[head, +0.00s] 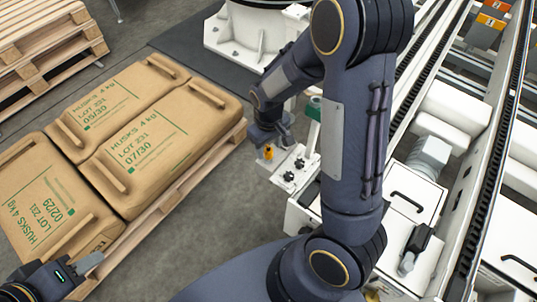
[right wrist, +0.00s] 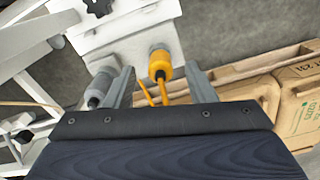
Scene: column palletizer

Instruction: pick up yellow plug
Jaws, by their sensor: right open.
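The yellow plug (right wrist: 160,66) sits at the edge of a pale metal plate (right wrist: 135,45) in the right wrist view, with thin yellow leads trailing from it. It also shows small in the head view (head: 268,152), just below my right gripper. My right gripper (right wrist: 160,72) is open, with one finger on each side of the plug; I cannot tell whether either finger touches it. A grey plug (right wrist: 99,88) is beside it, outside the left finger. My left gripper (head: 80,268) is at the lower left corner of the head view, partly cut off, its jaw opening unclear.
Brown husk sacks (head: 140,140) lie on a wooden pallet (head: 190,175) at the left. A white bracket with black knobs (head: 290,172) is near the right gripper. A conveyor (head: 480,170) runs along the right. Grey floor lies between.

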